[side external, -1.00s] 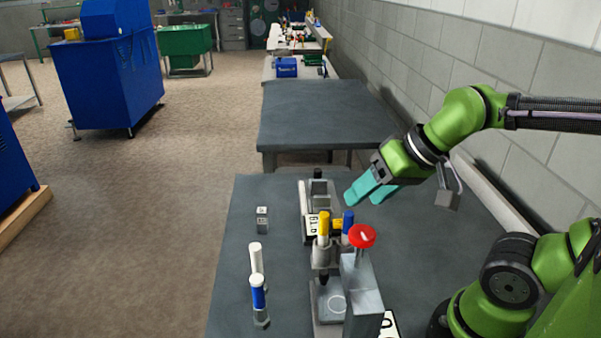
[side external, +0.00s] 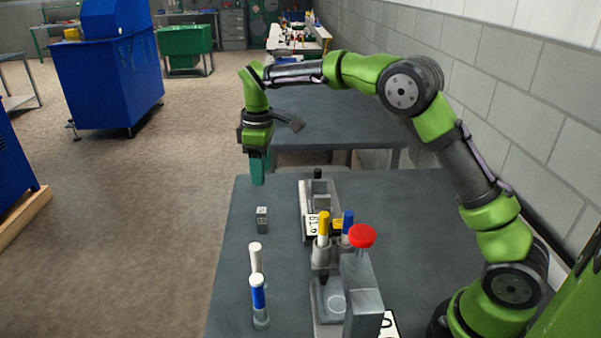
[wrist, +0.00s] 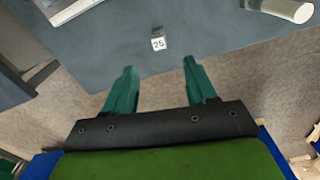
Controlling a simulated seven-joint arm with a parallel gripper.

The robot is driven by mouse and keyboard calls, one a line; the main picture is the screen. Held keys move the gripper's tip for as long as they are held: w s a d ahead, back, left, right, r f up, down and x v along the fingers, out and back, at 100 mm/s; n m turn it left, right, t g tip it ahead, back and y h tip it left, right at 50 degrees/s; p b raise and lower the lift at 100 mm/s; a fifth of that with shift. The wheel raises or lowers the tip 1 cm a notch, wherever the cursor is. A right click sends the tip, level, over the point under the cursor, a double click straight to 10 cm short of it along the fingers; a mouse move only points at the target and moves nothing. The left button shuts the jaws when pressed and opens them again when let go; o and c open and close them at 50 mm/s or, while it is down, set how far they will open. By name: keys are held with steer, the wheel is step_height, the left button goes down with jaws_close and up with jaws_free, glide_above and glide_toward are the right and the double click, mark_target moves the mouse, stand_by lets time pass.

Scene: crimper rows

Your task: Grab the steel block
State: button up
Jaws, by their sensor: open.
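The steel block (side external: 262,220) is a small grey cube-like piece standing on the dark table, left of the central fixture. In the wrist view the block (wrist: 158,40) shows a white label reading 25, ahead of and between the fingertips. My gripper (side external: 258,180) points down above the table's far left part, higher than the block and apart from it. Its teal fingers are spread and empty in the wrist view (wrist: 158,66).
A white cylinder (side external: 255,258) and a blue-and-white marker-like piece (side external: 258,292) stand nearer on the left. A fixture (side external: 306,208) and a press with a red knob (side external: 362,236) stand to the right. The table (side external: 237,240) is clear around the block.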

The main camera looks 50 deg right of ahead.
mark_target(261, 210)
steer(key=shift+n, duration=0.5)
step_height(261, 210, down, 10)
steer(key=shift+s+f, duration=0.15)
steer(key=shift+f, duration=0.1)
steer(key=shift+w+f, duration=0.2)
steer(key=shift+f, duration=0.75)
steer(key=shift+w+f, duration=0.25)
steer(key=shift+f, duration=0.7)
steer(key=shift+w+f, duration=0.2)
steer(key=shift+f, duration=0.75)
steer(key=shift+r, duration=0.1)
jaws_close()
